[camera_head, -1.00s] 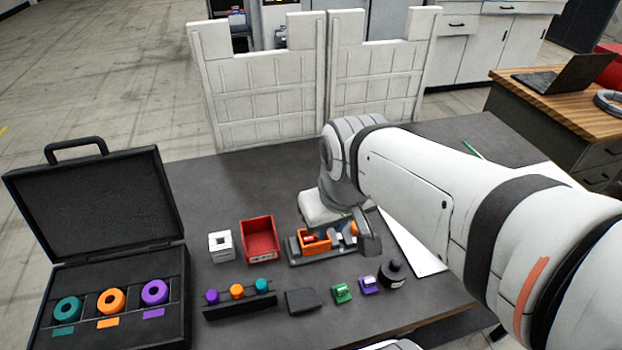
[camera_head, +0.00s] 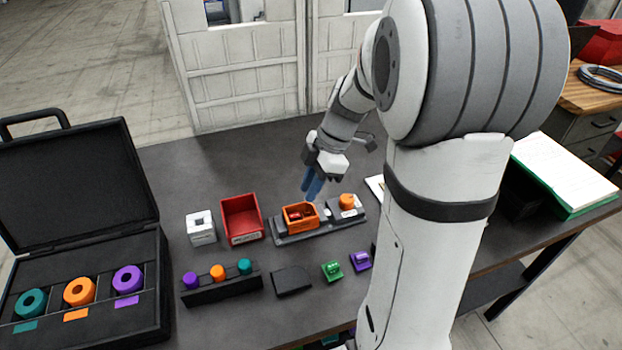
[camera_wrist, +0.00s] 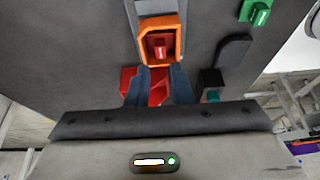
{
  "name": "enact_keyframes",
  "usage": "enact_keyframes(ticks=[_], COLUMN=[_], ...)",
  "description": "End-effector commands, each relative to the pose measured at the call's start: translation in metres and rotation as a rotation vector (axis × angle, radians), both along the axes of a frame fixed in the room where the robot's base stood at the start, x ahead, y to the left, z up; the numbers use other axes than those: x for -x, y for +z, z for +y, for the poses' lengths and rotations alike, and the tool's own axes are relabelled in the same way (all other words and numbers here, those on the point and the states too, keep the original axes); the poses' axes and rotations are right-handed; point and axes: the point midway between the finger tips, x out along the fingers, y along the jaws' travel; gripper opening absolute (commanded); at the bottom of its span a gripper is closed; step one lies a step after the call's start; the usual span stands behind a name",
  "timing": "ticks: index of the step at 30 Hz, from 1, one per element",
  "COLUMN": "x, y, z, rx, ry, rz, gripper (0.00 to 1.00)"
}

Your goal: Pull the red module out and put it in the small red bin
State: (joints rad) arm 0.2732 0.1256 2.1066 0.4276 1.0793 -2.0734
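The red module (camera_head: 296,215) sits inside an orange box-shaped holder (camera_head: 309,222) on a grey fixture. In the wrist view the module (camera_wrist: 160,48) shows inside the orange frame (camera_wrist: 143,42), just beyond the fingertips. My gripper (camera_head: 312,187) has blue fingers pointing down, above and slightly right of the orange holder. In the wrist view its fingers (camera_wrist: 160,74) are apart with nothing held between them; the red behind them is the bin. The small red bin (camera_head: 240,236) stands left of the fixture, open and apparently empty. It shows partly behind the fingers in the wrist view (camera_wrist: 127,78).
An orange knob (camera_head: 347,201) stands at the fixture's right end. A white cube (camera_head: 200,229) is left of the bin. A rack (camera_head: 224,288) with coloured pegs, a dark block (camera_head: 291,279) and green and purple pieces lie in front. An open black case (camera_head: 80,190) is at left.

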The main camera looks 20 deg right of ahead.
Motion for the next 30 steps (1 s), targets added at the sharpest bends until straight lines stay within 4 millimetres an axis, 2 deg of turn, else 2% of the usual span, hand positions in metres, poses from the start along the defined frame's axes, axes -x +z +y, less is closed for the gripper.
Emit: enact_keyframes(ticks=[9,15,26,30], x=[0.002,0.002,0.002,0.002], y=[-0.043,-0.062,-0.067,-0.067], z=[0.019,0.027,0.029,0.029], rx=[0.001,0.002,0.003,0.003], ry=[0.004,0.003,0.002,0.002], rz=[0.005,0.003,0.000,0.000], gripper=[0.20,0.20,0.20,0.09])
